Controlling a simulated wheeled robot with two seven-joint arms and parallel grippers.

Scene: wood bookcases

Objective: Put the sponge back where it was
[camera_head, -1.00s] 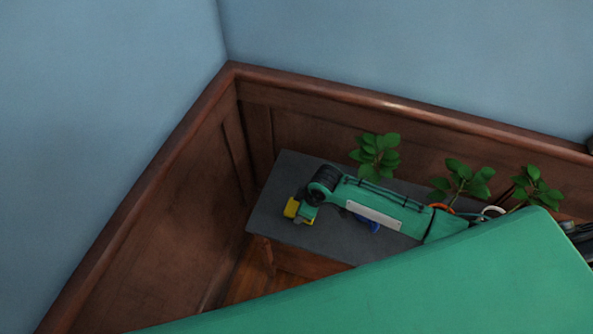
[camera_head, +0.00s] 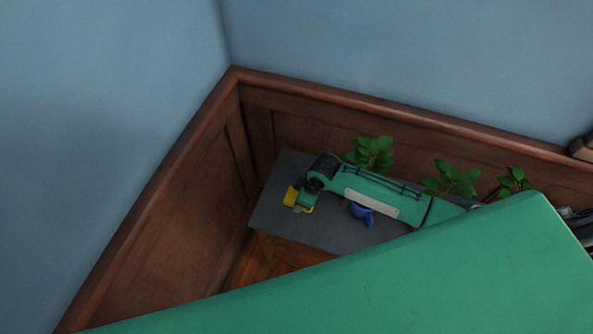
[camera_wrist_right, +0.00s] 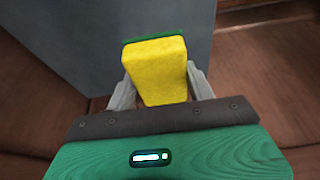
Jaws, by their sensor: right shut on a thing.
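The sponge is yellow with a green layer. In the right wrist view the sponge (camera_wrist_right: 157,72) stands between the two grey fingers of my right gripper (camera_wrist_right: 156,85), which is shut on it. In the head view the sponge (camera_head: 291,196) shows as a small yellow block at the left end of my green arm, near the left edge of the dark grey tabletop (camera_head: 285,227). My right gripper (camera_head: 303,205) is partly hidden there, and I cannot tell whether the sponge touches the top. My left gripper is not in view.
A blue object (camera_head: 362,214) lies on the tabletop beside my arm. Several leafy plants, one a green plant (camera_head: 371,152), stand along the back, partly behind my arm. Brown wood panelling (camera_head: 190,200) closes the corner. The left part of the top is bare.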

